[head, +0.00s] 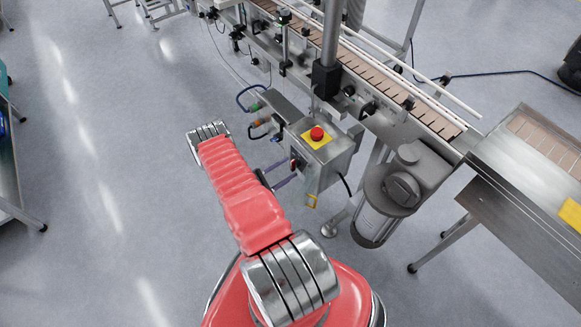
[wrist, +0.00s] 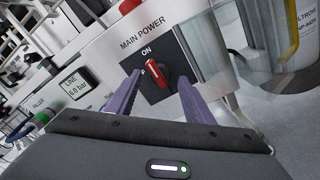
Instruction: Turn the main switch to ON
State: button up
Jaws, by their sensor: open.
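The main switch (wrist: 156,74) has a red handle on a black plate under the words MAIN POWER. The handle stands tilted in the picture, its upper end just below the ON mark. A second mark beside it is partly hidden. My gripper (wrist: 160,78) is open, with one purple finger on each side of the handle and the handle showing between the tips. I cannot tell whether either finger touches it. In the head view, my gripper (head: 287,172) reaches the left face of the grey control box (head: 328,170), where the switch shows small.
A red emergency button (head: 317,133) on a yellow plate tops the box. A gauge (wrist: 75,84) marked LINE sits left of the switch. The conveyor (head: 380,75) runs behind, and a motor (head: 390,195) hangs right of the box.

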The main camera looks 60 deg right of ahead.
jog(key=v, duration=1)
jog(key=shift+w+a, duration=0.2)
jog(key=shift+a, duration=0.15)
